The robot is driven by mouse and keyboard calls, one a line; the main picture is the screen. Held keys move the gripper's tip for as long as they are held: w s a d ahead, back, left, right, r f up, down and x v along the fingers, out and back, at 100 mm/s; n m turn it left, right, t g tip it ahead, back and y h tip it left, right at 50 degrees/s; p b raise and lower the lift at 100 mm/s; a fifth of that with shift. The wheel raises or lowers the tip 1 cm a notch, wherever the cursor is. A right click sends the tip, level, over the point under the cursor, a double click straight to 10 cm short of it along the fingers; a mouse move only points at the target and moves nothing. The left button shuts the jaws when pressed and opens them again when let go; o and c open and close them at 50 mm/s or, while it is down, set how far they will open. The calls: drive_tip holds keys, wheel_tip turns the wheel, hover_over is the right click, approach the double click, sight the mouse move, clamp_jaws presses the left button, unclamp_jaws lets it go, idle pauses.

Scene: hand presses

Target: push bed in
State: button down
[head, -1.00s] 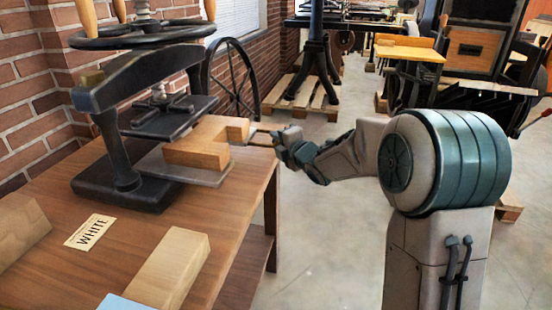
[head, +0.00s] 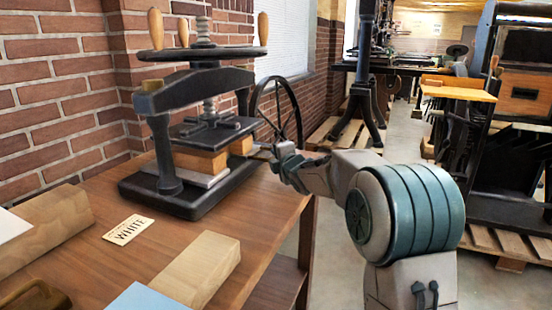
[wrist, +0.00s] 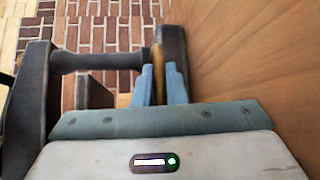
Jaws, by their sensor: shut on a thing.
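The black hand press (head: 165,150) stands on the wooden table. Its bed is a grey plate (head: 212,180) carrying a wooden block (head: 203,163), lying between the base and the black platen (head: 208,132). Most of the block is under the platen; a wooden end (head: 241,146) shows at the right. My gripper (head: 262,151) is at the right side of the press, at bed height. In the wrist view my gripper's blue fingers (wrist: 160,85) close around a narrow tan piece (wrist: 157,58), which looks like part of the bed. The far side of the bed is hidden.
On the table lie a WHITE card (head: 129,229), a wooden block (head: 200,272), a larger block (head: 50,228) and a light blue item (head: 143,299). A brick wall (head: 60,90) stands behind the press. Open floor lies right of the table.

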drive_tip(key=c, duration=1.8)
unclamp_jaws()
drive_tip(key=shift+a, duration=0.25)
drive_tip(key=o, duration=0.3)
drive_tip(key=shift+w+a, duration=0.1)
drive_tip(key=shift+a, duration=0.05)
drive_tip(key=shift+s+d+r, duration=0.15)
drive_tip(key=shift+s+d, duration=0.25)
drive_tip(key=shift+s, duration=0.1)
drive_tip(key=p+v, duration=0.1)
drive_tip(key=v, duration=1.1)
drive_tip(key=shift+s+d+p, duration=0.15)
drive_tip(key=shift+s+p, duration=0.15)
drive_tip(key=shift+s, duration=0.05)
